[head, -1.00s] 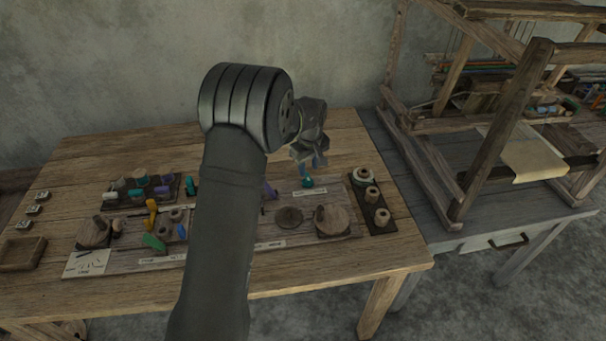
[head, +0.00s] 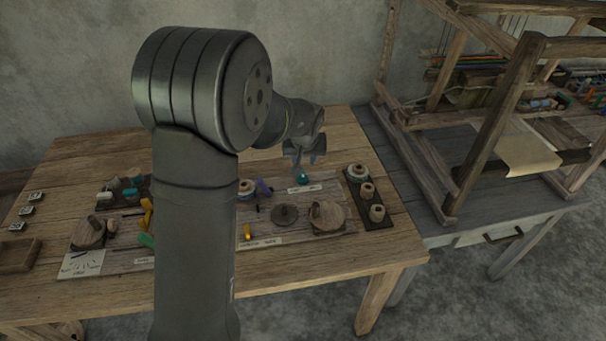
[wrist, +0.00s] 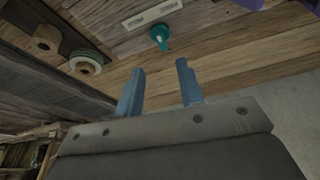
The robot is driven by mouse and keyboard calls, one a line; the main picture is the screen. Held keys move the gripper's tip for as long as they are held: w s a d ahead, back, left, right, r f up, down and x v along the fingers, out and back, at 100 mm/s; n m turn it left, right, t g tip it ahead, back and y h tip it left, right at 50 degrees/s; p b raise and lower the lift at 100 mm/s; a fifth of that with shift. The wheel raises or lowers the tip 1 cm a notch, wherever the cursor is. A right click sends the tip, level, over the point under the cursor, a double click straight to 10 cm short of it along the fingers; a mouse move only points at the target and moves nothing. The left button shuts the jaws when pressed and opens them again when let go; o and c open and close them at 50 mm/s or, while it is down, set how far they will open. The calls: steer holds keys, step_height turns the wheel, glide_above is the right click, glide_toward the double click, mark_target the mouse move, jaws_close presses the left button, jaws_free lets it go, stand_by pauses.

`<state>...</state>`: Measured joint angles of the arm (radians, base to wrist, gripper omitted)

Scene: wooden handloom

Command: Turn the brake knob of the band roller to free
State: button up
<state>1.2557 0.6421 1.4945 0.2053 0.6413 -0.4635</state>
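My gripper (head: 304,160) is over the back right part of the wooden workbench, with its blue fingers pointing down. In the wrist view my gripper (wrist: 160,66) is open, with nothing between the fingers. A small teal knob-like piece (head: 303,177) is on the bench just below the fingers, beside a pale label. In the wrist view this teal piece (wrist: 160,36) lies beyond the fingertips, apart from them. A round wooden piece with a raised part (head: 329,214) and a dark disc (head: 285,214) sit nearer the front.
The wooden loom (head: 492,130) is farther right on a grey table. My arm hides the bench's middle left. A shallow wooden tray (head: 18,256) is at the far left.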

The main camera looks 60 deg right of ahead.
mark_target(303, 175)
steer(key=x, duration=1.1)
steer(key=shift+w+d+f, duration=0.1)
steer(key=shift+w+f, duration=0.05)
steer(key=shift+f, duration=0.1)
